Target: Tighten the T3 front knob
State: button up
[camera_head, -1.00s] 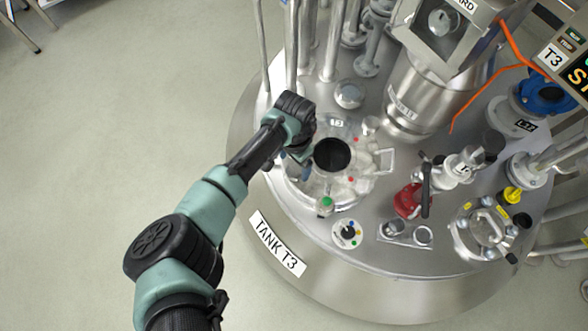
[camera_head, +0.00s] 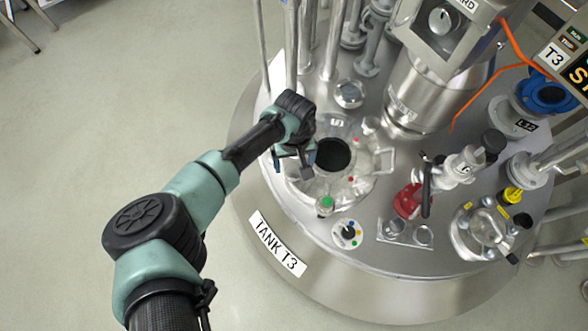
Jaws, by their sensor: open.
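The tank T3 lid (camera_head: 400,245) is a round steel top with a "TANK T3" label (camera_head: 277,243) on its front rim. A knob with a green top (camera_head: 327,203) stands at the hatch's front edge. I cannot tell for sure whether it is the T3 front knob. My gripper (camera_head: 292,172) is open above the hatch's left edge, behind and left of the green-topped knob and apart from it. The wrist hides part of the hatch's left side.
A small dial plate with coloured dots (camera_head: 347,233) sits in front of the hatch. A red valve (camera_head: 408,200) with a black lever stands to the right. Steel pipes and a motor column (camera_head: 420,90) rise behind.

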aim_at(294, 170)
jog(key=n, duration=0.3)
jog(key=shift+s+d+r+n+p, duration=0.1)
jog(key=shift+r+n+p, duration=0.2)
jog(key=shift+n+p, duration=1)
jog(key=shift+p, duration=0.05)
jog(key=n+p, duration=0.2)
jog(key=n, duration=0.1)
jog(key=shift+f+n, duration=0.1)
jog(key=shift+n, duration=0.2)
jog(key=n+p, duration=0.2)
jog(key=n, duration=0.2)
jog(key=shift+f, duration=0.15)
notch_tip(294, 170, down, 6)
jog(key=b, duration=0.5)
jog(key=shift+f, duration=0.1)
